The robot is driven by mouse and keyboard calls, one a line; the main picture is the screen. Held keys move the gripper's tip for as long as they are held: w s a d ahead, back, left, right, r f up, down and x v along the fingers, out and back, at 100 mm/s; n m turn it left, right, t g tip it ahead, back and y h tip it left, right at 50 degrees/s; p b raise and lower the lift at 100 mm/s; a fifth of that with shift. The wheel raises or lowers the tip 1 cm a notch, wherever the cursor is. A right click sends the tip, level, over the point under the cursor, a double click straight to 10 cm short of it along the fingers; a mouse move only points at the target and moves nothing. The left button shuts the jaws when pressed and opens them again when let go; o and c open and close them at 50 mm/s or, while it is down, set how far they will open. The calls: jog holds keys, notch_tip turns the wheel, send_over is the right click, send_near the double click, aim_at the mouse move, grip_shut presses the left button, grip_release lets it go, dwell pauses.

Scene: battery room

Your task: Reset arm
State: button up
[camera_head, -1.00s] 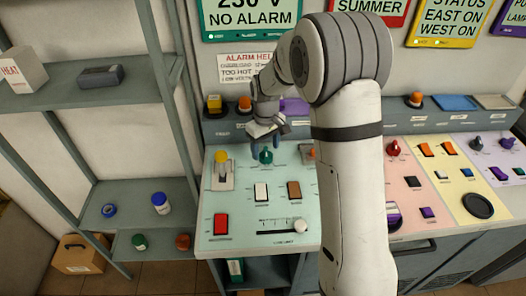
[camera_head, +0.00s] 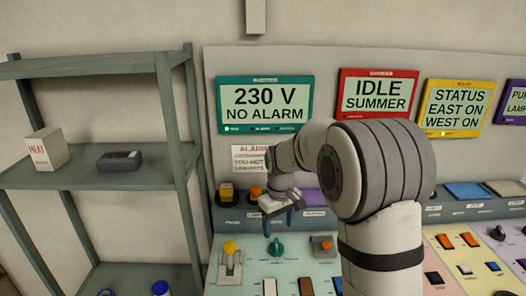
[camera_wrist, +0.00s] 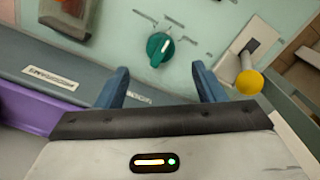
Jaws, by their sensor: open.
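My gripper (camera_head: 281,224) hangs over the back of the green console panel (camera_head: 248,260), its blue fingers apart with nothing between them. In the wrist view my gripper (camera_wrist: 163,88) also shows open, with the two blue fingers well spaced. A green rotary knob (camera_wrist: 160,48) lies beyond the fingertips in the wrist view, apart from them. The knob (camera_head: 276,247) also shows just below the gripper in the head view. A yellow-tipped lever (camera_head: 230,249) stands to its left. My arm covers part of the console on the right.
Signs hang behind: a green "230 V NO ALARM" display (camera_head: 264,104), a red "IDLE SUMMER" display (camera_head: 379,95) and a yellow status display (camera_head: 458,106). A grey shelf (camera_head: 95,178) at left holds a white heat box (camera_head: 46,149) and a dark device (camera_head: 120,160).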

jog(key=s+d+r+m+t, duration=0.1)
jog(key=s+d+r+m, duration=0.1)
jog(key=s, duration=0.7)
jog(key=s+d+r+m+t, duration=0.1)
jog(key=s+d, duration=0.3)
jog(key=s, duration=0.4)
jog(key=s+d+r+m, duration=0.3)
jog(key=s+r, duration=0.1)
jog(key=s, duration=0.5)
jog(key=shift+s+m+t, duration=0.3)
jog(key=shift+t, duration=0.1)
